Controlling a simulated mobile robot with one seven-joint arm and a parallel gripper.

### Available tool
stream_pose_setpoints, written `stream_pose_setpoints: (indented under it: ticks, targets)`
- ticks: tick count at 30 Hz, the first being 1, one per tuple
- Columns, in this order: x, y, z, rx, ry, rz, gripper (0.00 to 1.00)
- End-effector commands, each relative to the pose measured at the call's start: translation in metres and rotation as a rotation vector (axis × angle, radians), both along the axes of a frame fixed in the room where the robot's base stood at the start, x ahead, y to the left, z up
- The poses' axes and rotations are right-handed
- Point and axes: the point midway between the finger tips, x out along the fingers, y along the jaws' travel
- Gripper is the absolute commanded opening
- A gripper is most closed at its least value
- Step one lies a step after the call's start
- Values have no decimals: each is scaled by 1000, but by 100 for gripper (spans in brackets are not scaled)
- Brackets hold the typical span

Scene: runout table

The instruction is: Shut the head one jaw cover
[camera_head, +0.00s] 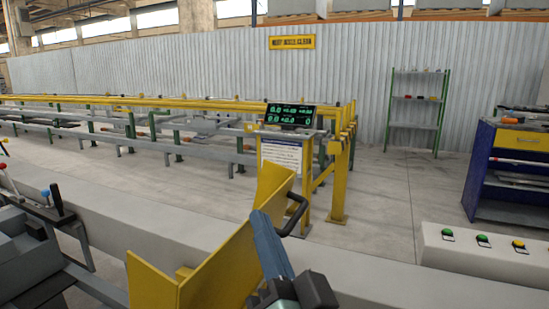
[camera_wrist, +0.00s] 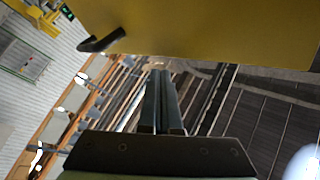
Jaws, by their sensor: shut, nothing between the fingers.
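The yellow jaw cover (camera_head: 225,268) is a bent plate with upright end flanges, standing at the front centre of the head view. Its black bar handle (camera_head: 298,214) sticks out on the right, near the far end. In the wrist view the yellow cover (camera_wrist: 220,28) fills the top, with the handle (camera_wrist: 100,42) at its left. My gripper (camera_head: 262,218) is in front of the cover in the head view, left of the handle. In the wrist view its fingers (camera_wrist: 160,74) are together and empty, pointing towards the cover's edge. Whether they touch the cover, I cannot tell.
A grey beam (camera_head: 150,228) runs behind the cover. Levers (camera_head: 56,200) stand at the left. A grey panel with coloured buttons (camera_head: 483,241) is at the right. A yellow post stand with a readout (camera_head: 290,116) is behind. Open floor (camera_head: 400,190) lies beyond.

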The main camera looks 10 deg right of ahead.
Motion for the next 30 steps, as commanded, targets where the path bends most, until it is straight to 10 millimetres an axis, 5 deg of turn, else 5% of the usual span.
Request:
stream_pose_setpoints:
  ticks: [5,12,20,25,30]
  targets:
    - [-2,-22,-13,291,176,131,0]
    - [-30,-59,-33,718,331,246,0]
    - [-55,-83,-43,961,367,290,0]
    - [-45,-82,-41,979,365,297,0]
    - [-15,-74,-34,977,364,300,0]
